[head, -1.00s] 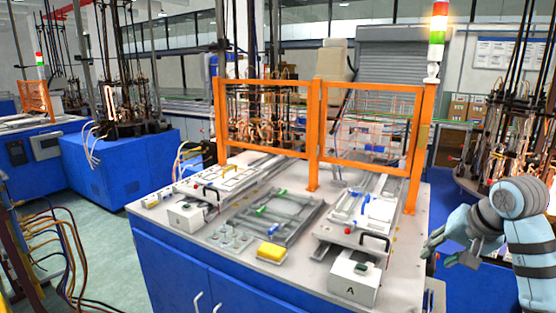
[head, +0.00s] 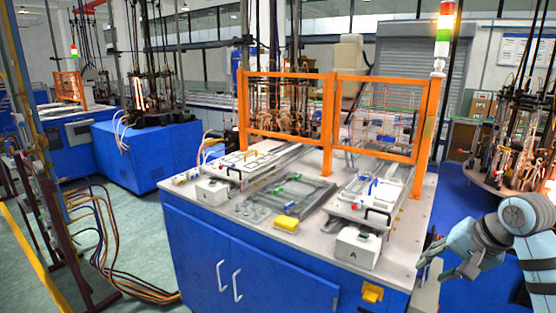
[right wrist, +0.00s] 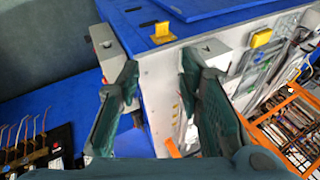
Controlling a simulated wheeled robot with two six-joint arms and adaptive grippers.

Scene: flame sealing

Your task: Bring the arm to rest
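My right arm comes in at the right edge of the head view. Its gripper (head: 436,264) hangs beside the right side of the workbench (head: 262,262), apart from the things on the bench top. In the right wrist view the two dark fingers of this gripper (right wrist: 158,80) stand wide apart with nothing between them. The bench corner and a white box show beyond the fingers. My left gripper is in neither view.
A round burner machine (head: 510,160) stands at right. Hoses (head: 100,235) lie on the floor at left.

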